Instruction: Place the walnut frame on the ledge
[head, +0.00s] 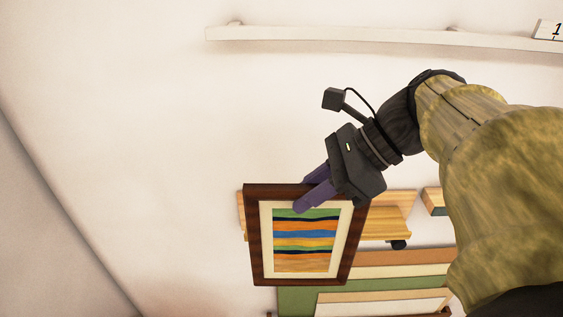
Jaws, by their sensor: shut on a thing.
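The walnut frame (251,236) is dark brown, with a pale mat and a print of coloured wavy stripes. It hangs upright in my gripper (308,192), left of centre in the head view. My purple fingers are shut on its top edge, one finger in front of the print. The far finger is partly hidden. The white ledge (370,38) runs along the wall at the top of the view, above and apart from the frame. Its bare left end shows near the top middle.
Behind the walnut frame are a light wooden shelf or rack (388,228) and stacked green and tan boards (400,272). A corner line runs down the left. The wall between ledge and frame is bare, apart from my arm.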

